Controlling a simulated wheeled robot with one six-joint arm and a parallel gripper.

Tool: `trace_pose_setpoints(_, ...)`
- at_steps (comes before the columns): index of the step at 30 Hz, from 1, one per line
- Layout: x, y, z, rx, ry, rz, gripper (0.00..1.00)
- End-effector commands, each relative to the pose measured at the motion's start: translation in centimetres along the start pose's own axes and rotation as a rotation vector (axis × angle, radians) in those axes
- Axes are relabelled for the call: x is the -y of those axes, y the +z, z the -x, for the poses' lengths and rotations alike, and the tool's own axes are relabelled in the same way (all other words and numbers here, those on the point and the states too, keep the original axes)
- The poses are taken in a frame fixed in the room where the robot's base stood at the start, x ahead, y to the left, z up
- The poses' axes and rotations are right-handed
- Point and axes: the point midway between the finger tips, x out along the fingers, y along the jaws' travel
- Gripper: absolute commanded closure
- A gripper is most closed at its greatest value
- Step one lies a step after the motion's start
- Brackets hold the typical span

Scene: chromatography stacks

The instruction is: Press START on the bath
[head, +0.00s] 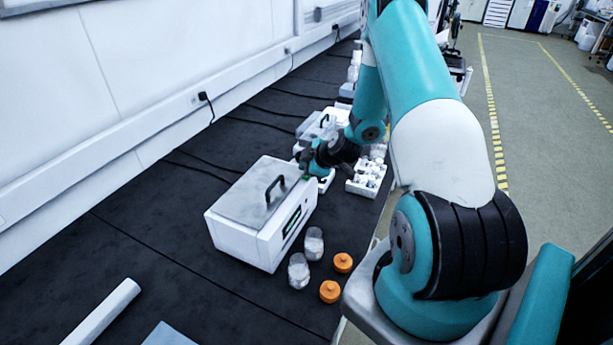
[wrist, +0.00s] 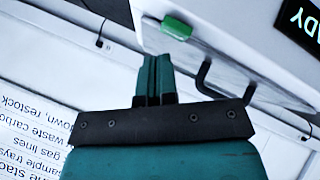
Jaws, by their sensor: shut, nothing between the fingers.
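The bath (head: 245,238) is a white box with a grey lid, a black handle and a lit display on its front. It stands on the dark bench in the head view. In the wrist view the bath's white front (wrist: 225,38) fills the upper right, upside down. A green button (wrist: 176,27) projects from it; no label is readable on it. The display (wrist: 303,18) shows part of a word, "ADY". My gripper (wrist: 155,58) is shut and empty, its tips just short of the button in the picture; contact cannot be told. In the head view my gripper (head: 305,168) is at the bath's far right corner.
Two clear jars (head: 306,257) and two orange lids (head: 336,277) stand in front of the bath. White trays of small items (head: 367,180) and another lidded box (head: 320,125) are beyond it. Cables cross the bench towards the wall on the left.

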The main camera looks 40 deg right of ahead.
Motion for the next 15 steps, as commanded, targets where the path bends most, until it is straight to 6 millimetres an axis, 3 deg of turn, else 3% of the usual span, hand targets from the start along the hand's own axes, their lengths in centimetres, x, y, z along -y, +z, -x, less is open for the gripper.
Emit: trace_pose_setpoints(15, 0.23, 0.22, -0.34, 0.000, 0.000, 0.000, 1.00)
